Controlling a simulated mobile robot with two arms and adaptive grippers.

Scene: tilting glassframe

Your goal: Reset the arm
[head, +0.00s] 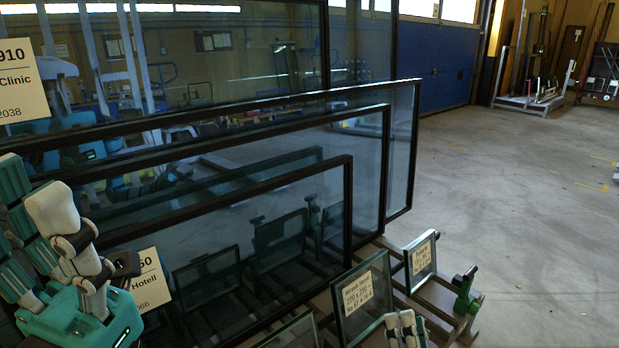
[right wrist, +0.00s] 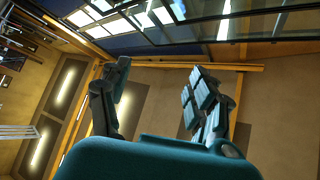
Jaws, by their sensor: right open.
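Large dark-framed glass panes (head: 250,215) stand in a row across the left and middle. Small labelled frames (head: 363,300) and (head: 421,262) stand on a rack by a green clamp (head: 466,292). Grey floor (head: 530,210) is open to the right.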

